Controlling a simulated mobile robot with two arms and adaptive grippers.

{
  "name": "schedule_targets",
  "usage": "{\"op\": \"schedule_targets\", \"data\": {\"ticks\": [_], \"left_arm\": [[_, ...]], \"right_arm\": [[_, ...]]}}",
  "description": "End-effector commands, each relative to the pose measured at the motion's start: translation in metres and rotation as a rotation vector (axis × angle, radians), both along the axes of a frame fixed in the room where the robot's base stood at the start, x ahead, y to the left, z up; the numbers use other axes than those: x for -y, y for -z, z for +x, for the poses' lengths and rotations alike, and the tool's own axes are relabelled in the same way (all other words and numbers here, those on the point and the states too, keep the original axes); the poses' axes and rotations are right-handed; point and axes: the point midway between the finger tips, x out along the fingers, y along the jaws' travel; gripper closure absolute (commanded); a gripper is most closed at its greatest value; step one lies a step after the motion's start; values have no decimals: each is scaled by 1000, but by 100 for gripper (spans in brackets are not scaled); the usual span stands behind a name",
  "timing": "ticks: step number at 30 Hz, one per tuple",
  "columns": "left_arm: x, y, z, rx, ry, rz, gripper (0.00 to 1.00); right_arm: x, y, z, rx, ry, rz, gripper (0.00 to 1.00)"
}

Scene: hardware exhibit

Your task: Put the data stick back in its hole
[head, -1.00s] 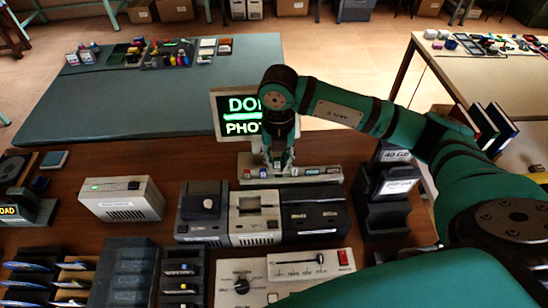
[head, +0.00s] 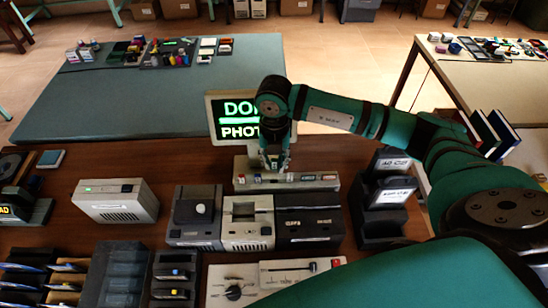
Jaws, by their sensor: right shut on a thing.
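A long grey holder (head: 244,178) with small coloured sticks in its top stands on the brown table in front of a small screen. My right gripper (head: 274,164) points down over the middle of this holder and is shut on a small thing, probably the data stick. The fingers hide most of that thing, so its colour and its exact fit over a hole cannot be told. My left gripper is not in view.
The lit screen (head: 226,110) stands just behind the gripper. Drive boxes (head: 247,225) stand close in front of the holder. A dark rack of cartridges (head: 384,210) is to the right, a white box (head: 116,200) to the left.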

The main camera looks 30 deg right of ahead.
Motion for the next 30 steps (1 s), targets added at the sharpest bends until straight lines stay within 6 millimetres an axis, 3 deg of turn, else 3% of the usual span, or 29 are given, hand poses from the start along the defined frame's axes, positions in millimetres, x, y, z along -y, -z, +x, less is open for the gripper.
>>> {"op": "schedule_targets", "data": {"ticks": [30], "left_arm": [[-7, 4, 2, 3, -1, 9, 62]], "right_arm": [[0, 2, 0, 0, 0, 0, 97]]}}
